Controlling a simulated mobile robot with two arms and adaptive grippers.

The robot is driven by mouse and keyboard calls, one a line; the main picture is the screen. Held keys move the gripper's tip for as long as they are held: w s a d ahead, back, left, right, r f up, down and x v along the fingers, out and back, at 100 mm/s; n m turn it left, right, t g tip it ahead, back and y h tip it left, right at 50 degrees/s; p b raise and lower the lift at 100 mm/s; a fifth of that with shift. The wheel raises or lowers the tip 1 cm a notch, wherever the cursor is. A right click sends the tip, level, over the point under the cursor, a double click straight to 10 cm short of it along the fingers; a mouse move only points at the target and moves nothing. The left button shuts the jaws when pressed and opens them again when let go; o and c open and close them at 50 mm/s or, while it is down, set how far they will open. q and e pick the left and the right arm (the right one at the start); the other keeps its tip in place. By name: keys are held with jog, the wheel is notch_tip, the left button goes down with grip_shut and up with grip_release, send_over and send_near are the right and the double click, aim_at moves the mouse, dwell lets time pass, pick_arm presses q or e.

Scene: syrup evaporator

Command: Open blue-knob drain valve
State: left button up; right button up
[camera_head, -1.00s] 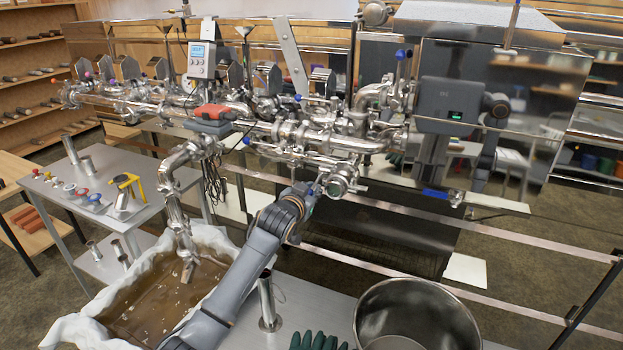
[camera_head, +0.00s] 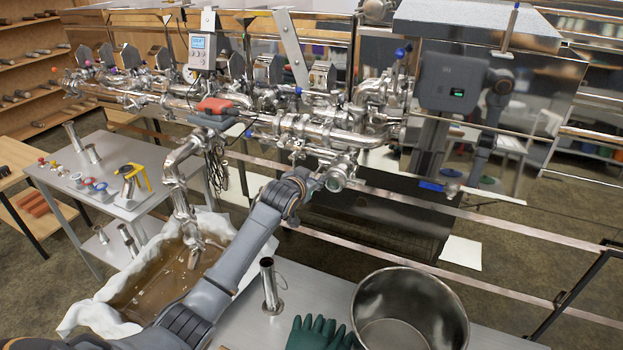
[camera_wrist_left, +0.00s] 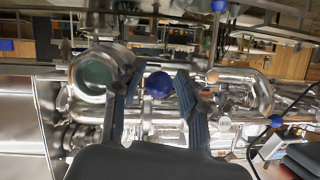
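A round blue knob (camera_wrist_left: 158,85) shows in the left wrist view, in front of shiny steel pipework. My left gripper (camera_wrist_left: 157,100) is open, with one dark finger on each side of the knob. Small gaps show between knob and fingers, and I cannot tell how deep the knob sits between them. In the head view, my left gripper (camera_head: 318,182) is at the lower pipe run, beside a round steel pipe end (camera_head: 338,178). This pipe end also shows in the left wrist view (camera_wrist_left: 93,73). The knob is hidden by the gripper in the head view. My right gripper is not in view.
Other blue knobs sit on the pipework, one high at the right (camera_head: 403,53). Below are a cloth-lined tray of brown liquid (camera_head: 140,290), an upright steel tube (camera_head: 268,285), green gloves (camera_head: 318,333) and a large steel pot (camera_head: 410,310). A steel side table (camera_head: 120,205) stands left.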

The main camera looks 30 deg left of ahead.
pick_arm(q)
jog(key=shift+d+f, duration=0.1)
jog(key=a+v, duration=0.1)
jog(key=v, duration=0.7)
jog(key=shift+d, duration=0.45)
jog(key=shift+s, duration=0.1)
dwell(0.4)
